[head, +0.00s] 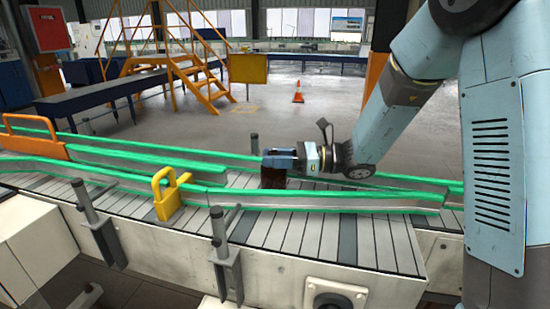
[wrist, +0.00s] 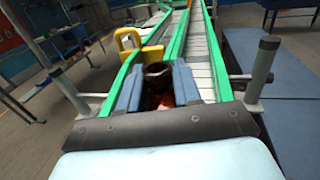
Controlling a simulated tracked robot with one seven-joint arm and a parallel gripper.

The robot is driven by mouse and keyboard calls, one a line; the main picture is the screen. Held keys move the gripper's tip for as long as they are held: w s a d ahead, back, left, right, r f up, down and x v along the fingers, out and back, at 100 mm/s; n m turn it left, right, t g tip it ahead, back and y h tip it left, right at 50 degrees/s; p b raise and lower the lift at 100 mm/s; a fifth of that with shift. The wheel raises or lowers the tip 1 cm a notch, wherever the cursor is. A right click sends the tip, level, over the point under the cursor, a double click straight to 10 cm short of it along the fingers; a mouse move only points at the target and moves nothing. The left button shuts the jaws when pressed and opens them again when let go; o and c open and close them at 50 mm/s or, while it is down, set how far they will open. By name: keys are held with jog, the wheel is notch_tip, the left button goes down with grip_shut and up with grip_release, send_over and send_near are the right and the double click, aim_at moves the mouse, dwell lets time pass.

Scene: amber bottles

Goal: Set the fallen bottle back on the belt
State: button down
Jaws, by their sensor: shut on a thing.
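The dark amber bottle (head: 272,179) is between the fingers of my gripper (head: 284,160) in the head view. Its body hangs below the blue fingers and looks roughly upright. I cannot tell whether its base touches the belt (head: 290,235), a run of grey slats between green rails. In the wrist view the bottle (wrist: 158,77) shows a dark round end and a reddish-brown body. The two blue fingers of my gripper (wrist: 158,88) close on it from both sides. The fingers and the dark gripper body hide part of it.
Green guide rails (head: 330,201) run along the belt. A yellow bracket (head: 168,193) stands on the near rail, and an orange one (head: 33,133) crosses the belt at far left. Grey posts (head: 220,235) rise along the near edge. The slats right of the bottle are clear.

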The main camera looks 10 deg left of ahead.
jog(key=c, duration=0.8)
grip_release()
jog(key=shift+d, duration=0.15)
jog(key=d, duration=0.4)
jog(key=w+d, duration=0.1)
jog(key=d, duration=0.6)
jog(key=shift+w+d, duration=0.3)
jog(key=shift+w, duration=0.05)
